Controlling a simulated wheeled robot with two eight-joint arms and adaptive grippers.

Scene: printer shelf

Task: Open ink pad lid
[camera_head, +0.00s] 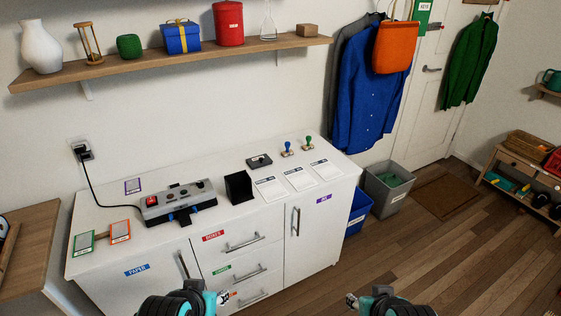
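A small dark flat ink pad (259,161) lies on the white cabinet top, toward the back and right of the middle. It looks shut, but it is too small to be sure. My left gripper (229,296) is low in the picture, in front of the cabinet drawers and well away from the pad. My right gripper (352,300) is at the bottom, right of the left one, over the floor in front of the cabinet. Nothing is visible in either gripper, and their finger openings are too small to judge.
Beside the pad are a black open box (238,187), a blue stamp (287,148), a green stamp (308,143) and white paper forms (299,180). A wall shelf (180,60) hangs above.

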